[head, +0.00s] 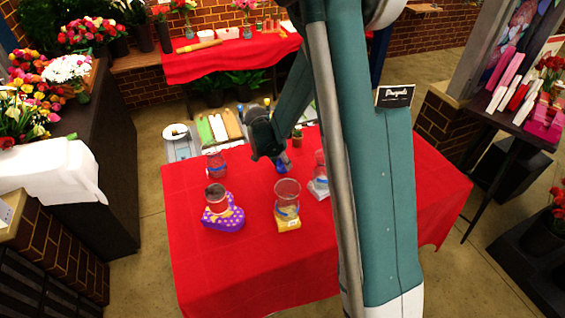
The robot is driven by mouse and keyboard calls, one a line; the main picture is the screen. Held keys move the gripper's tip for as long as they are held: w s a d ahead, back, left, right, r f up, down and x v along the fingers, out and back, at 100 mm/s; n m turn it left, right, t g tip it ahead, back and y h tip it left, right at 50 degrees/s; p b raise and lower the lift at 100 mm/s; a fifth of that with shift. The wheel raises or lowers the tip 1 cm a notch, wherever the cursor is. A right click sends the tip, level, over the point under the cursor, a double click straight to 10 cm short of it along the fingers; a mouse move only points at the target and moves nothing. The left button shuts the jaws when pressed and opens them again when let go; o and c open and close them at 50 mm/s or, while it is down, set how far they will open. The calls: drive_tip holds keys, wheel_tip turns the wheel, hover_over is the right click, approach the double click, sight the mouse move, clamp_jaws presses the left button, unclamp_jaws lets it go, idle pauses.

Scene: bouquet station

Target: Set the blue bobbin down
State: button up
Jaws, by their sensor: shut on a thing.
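A small blue bobbin (283,167) shows at the tip of my gripper (278,159), over the back part of the red-covered table (240,265). My gripper points down and is shut on the bobbin. The fingers are dark and small here, and they partly hide the bobbin. I cannot tell whether the bobbin touches the cloth.
A glass with a blue band (215,166) stands left of my gripper. In front are a clear glass (288,189) on a yellow item (288,223) and a cup (216,196) on a purple dotted item (225,222). Another glass (320,168) is partly hidden by my arm. The front cloth is clear.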

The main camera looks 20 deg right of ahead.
drive_tip(key=shift+f, duration=0.25)
drive_tip(key=o, duration=0.9)
drive_tip(key=shift+r, duration=0.2)
drive_tip(key=shift+v, duration=5.95)
drive_tip(key=shift+s, duration=0.1)
